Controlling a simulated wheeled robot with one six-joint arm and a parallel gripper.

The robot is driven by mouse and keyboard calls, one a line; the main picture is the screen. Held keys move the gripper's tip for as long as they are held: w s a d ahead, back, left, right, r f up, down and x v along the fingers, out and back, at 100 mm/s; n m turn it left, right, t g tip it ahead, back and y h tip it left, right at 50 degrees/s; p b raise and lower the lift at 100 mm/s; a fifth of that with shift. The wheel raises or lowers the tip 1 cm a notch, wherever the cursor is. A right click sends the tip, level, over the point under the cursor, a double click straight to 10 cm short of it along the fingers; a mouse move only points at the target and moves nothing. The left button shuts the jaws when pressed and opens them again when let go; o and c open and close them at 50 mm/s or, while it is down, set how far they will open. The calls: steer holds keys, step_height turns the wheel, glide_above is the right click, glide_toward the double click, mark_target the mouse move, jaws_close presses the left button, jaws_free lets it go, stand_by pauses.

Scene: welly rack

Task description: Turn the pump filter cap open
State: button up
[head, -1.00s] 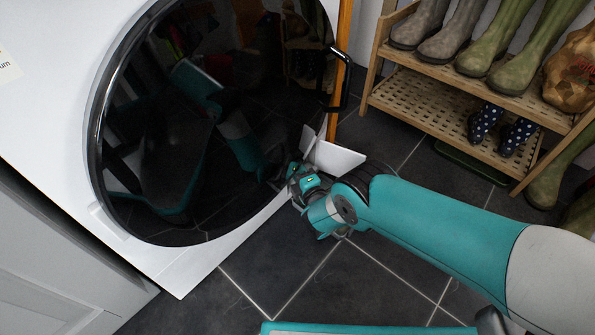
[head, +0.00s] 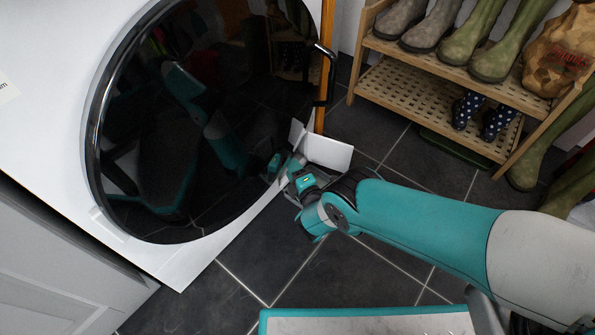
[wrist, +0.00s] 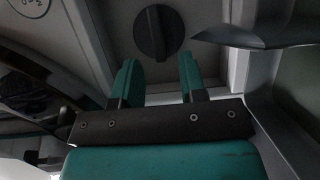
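The pump filter cap (wrist: 158,32) is a dark round knob with a raised bar across it, set in a grey recess at the top of the wrist view. The bar looks roughly upright in that picture. My gripper (wrist: 160,72) is open, its two teal fingers apart and pointing at the cap, with nothing between them. The fingertips appear short of the cap. In the head view my gripper (head: 287,170) is at the lower right corner of the white washing machine (head: 190,262), beside an open white flap (head: 328,152). The cap is hidden there.
The machine's black round door (head: 170,130) is shut, with a dark handle (head: 331,75) near an orange upright post. A wooden rack (head: 420,92) with several boots stands at right. A grey cabinet (head: 50,265) is at lower left.

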steer(key=shift+p+v, duration=1.35)
steer(key=shift+v, duration=0.8)
